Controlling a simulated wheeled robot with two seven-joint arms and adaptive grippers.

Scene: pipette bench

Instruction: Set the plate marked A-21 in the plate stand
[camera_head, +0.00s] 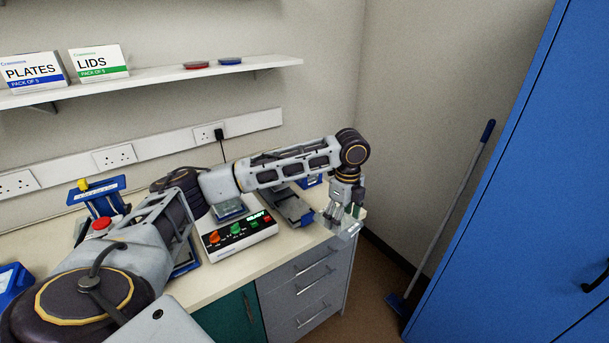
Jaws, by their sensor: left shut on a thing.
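My left arm reaches across the bench to its right end, and the left gripper (345,219) points down there, near the bench's right edge. It is shut on a small pale, clear plate (348,230), seen almost edge-on and partly hidden by the fingers. I cannot read a mark on it. A blue and grey holder (291,208) stands on the bench left of the gripper, partly hidden under my forearm. I cannot tell whether it is the plate stand. My right gripper is not in view.
A white device (238,236) with coloured knobs and a lit display sits mid-bench. A blue frame (101,197) with a yellow knob stands at the left, near a red button (101,223). Drawers (310,285) lie below the bench. A blue cabinet (520,200) and a broom (440,225) stand right.

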